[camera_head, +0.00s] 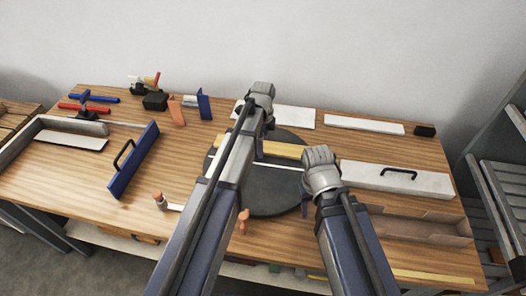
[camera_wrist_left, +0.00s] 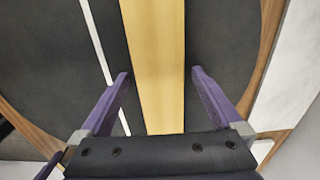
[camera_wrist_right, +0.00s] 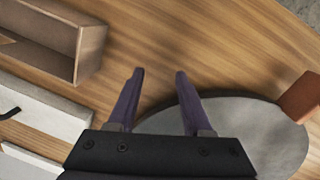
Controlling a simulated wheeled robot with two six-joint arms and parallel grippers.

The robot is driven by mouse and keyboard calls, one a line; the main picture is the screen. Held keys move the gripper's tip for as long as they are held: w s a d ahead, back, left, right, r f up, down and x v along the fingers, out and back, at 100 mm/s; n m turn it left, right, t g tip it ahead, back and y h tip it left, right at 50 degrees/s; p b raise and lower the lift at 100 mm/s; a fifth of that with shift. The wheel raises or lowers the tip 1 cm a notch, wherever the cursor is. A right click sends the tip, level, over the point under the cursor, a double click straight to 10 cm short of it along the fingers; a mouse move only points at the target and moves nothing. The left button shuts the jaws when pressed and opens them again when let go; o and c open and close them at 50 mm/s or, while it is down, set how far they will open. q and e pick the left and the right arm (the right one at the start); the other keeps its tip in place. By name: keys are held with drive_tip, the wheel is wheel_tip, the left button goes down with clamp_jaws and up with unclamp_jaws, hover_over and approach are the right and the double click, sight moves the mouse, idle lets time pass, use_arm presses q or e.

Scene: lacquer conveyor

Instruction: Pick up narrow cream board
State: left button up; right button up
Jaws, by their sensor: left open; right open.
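A narrow cream-yellow board (camera_head: 285,150) lies on the round dark disc (camera_head: 268,202) in the middle of the table. In the left wrist view the board (camera_wrist_left: 157,65) runs lengthwise between the fingers of my left gripper (camera_wrist_left: 160,80). The left gripper is open, a finger on each side, with gaps between fingers and board. In the head view my left arm hides part of the board. My right gripper (camera_wrist_right: 160,75) is open and empty above the table by the disc's edge.
A thin white strip (camera_wrist_left: 97,45) lies beside the board on the disc. A white lid with a black handle (camera_head: 430,182) and an open brown tray (camera_head: 425,232) stand at right. A blue float (camera_head: 133,162) stands at left. An orange-handled tool (camera_head: 244,222) is near the disc.

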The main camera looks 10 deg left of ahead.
use_arm(q)
drive_tip(key=shift+c, duration=0.4)
use_arm(e)
drive_tip(key=shift+r, duration=0.1)
use_arm(q)
drive_tip(key=c, duration=1.5)
drive_tip(key=shift+r, duration=0.2)
use_arm(e)
drive_tip(key=shift+r, duration=0.15)
use_arm(q)
wheel_tip(320, 180, up, 10)
drive_tip(key=p, duration=1)
drive_tip(key=shift+f, duration=0.15)
use_arm(e)
wheel_tip(320, 180, up, 10)
